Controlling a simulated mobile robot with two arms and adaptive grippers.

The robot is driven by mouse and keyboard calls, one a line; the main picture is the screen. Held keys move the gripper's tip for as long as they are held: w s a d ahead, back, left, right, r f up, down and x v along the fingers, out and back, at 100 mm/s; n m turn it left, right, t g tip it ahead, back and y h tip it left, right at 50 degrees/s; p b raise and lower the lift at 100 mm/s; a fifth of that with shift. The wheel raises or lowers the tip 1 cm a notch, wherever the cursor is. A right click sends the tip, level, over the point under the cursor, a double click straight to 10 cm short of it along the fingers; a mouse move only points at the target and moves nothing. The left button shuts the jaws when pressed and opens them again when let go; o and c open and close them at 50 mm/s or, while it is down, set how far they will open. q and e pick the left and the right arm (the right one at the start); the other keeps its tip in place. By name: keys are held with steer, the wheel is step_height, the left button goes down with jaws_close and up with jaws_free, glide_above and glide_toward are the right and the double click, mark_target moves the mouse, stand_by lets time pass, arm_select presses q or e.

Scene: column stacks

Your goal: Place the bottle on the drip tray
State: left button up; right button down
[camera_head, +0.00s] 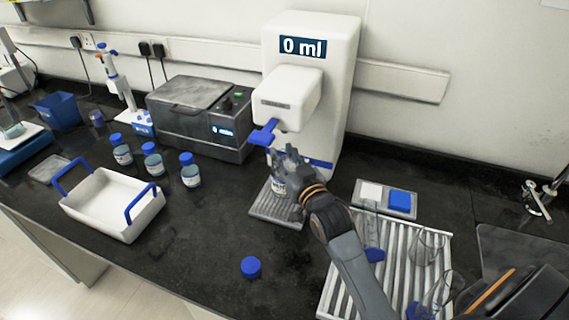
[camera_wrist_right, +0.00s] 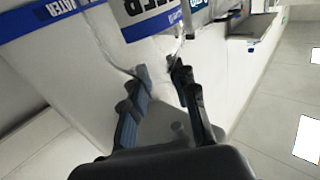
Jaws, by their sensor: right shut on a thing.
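The drip tray (camera_head: 272,208), a grey ribbed plate, lies on the bench below the white dispenser's spout. A clear bottle (camera_head: 277,187) with a printed label is over the tray; I cannot tell whether its base touches it. My right gripper (camera_head: 291,172) is shut on the bottle from the right and hides part of it. In the right wrist view, the right gripper's fingers (camera_wrist_right: 161,72) are around the clear bottle, and its "WATER" label (camera_wrist_right: 147,22) shows near the top. My left gripper is not in view.
The dispenser (camera_head: 335,85) reads "0 ml", with a blue lever (camera_head: 264,133) above the bottle. A loose blue cap (camera_head: 251,267) lies in front. A white carrier (camera_head: 112,213) and several capped bottles (camera_head: 190,171) stand left. A ribbed rack (camera_head: 398,285) with glassware is right.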

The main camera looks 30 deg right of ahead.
mark_target(285, 166)
step_height(285, 166, down, 2)
steer(key=shift+f+p, duration=0.2)
steer(key=shift+p, duration=0.2)
steer(key=shift+f, duration=0.25)
steer(key=shift+f, duration=0.15)
steer(key=c, duration=1)
jaws_free()
steer(key=shift+c, duration=0.2)
steer(key=shift+s, duration=0.1)
